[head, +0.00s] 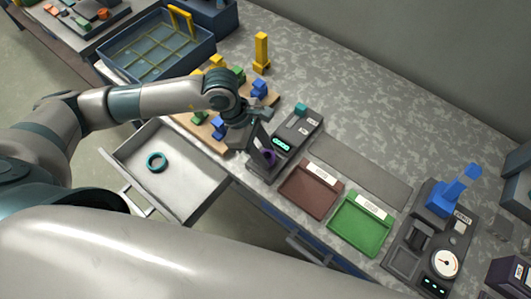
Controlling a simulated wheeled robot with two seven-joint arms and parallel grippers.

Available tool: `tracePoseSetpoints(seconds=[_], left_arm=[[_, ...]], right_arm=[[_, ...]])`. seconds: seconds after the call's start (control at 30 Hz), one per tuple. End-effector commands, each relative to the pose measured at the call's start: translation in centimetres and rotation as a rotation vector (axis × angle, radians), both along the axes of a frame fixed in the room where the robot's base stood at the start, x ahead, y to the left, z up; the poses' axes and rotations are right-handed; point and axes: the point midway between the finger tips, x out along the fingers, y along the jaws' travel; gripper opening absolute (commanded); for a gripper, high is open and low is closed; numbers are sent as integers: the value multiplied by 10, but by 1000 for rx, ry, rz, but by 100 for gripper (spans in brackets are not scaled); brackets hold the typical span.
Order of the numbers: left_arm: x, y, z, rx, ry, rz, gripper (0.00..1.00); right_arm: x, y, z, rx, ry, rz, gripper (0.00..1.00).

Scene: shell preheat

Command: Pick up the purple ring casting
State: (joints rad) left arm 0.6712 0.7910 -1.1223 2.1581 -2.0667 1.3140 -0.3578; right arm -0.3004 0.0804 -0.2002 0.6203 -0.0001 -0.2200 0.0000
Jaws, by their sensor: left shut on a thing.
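The purple ring casting (268,156) shows as a small purple patch at the tips of my left gripper (264,158). My left gripper is shut on it, at the front of a dark grey device (291,140) with a lit green display. The gripper hides part of the ring, and I cannot tell whether the ring touches the device. My right gripper is not in view; a large pale arm link of mine fills the lower part of the picture.
An open drawer (188,196) holds a teal ring (156,162). A brown tray (308,194) and a green tray (357,230) lie right of the device. A gauge machine (408,262) with a blue handle (448,196) stands farther right. A blue crate (128,72) stands at the back left.

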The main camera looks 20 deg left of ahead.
Motion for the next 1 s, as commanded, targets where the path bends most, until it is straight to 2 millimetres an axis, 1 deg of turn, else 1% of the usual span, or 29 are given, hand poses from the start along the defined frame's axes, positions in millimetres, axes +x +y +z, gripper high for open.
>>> tracePoseSetpoints(seconds=[0.17,0.27,0.4,0.43,0.73,0.8,0.9,1.0], left_arm=[[1,0,6,-1,-1,-1,4],[1,-1,16,-2,-5,-1,4],[2,-1,36,-2,-8,-2,4],[-1,-4,40,-3,-6,-5,4],[-32,-56,75,-6,-6,-8,4],[-38,-66,83,-4,-7,-8,4],[-46,-79,92,-4,-4,-7,4],[-52,-88,100,-3,-3,-5,4]], right_arm=[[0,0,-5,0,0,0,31],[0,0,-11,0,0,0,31],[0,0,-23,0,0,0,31],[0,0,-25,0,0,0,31],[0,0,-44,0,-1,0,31],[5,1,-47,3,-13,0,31],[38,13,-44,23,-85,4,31],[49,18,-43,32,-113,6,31]])
